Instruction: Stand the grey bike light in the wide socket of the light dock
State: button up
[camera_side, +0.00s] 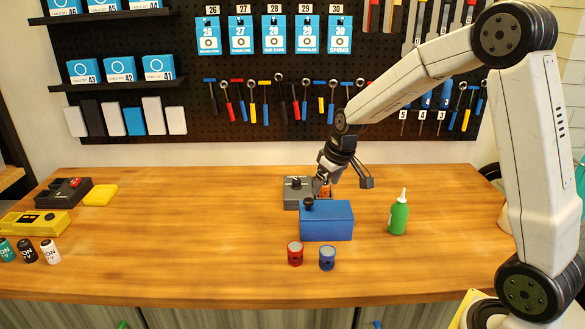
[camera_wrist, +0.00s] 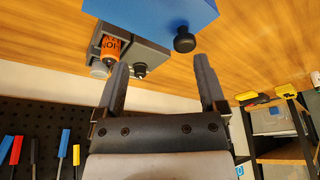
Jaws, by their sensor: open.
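A grey block-shaped unit, which looks like the light dock (camera_side: 291,197), stands mid-table behind a blue box (camera_side: 327,223); the box hides part of it. In the wrist view the dock (camera_wrist: 151,52) bears an orange lettered cylinder (camera_wrist: 110,47) and small silvery round parts. I cannot tell whether one of these is the grey bike light, and its sockets are not clearly visible. My gripper (camera_side: 320,187) is open, low behind the blue box and close to the dock.
The blue box carries a black knob (camera_wrist: 185,40) near my fingers. A red can (camera_side: 295,253) and a blue can (camera_side: 327,258) stand in front, a green bottle (camera_side: 398,214) to the right. Yellow and dark units and several small cylinders are far left. The table between is clear.

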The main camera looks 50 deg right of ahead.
jog(key=s+a+f, duration=0.2)
jog(key=s+a, duration=0.3)
jog(key=s, duration=0.3)
jog(key=s+a+f, duration=0.2)
jog(key=s+a, duration=0.4)
jog(key=s, duration=0.2)
jog(key=shift+s+f+g, duration=0.2)
jog(key=shift+s+g, duration=0.15)
jog(key=shift+g, duration=0.05)
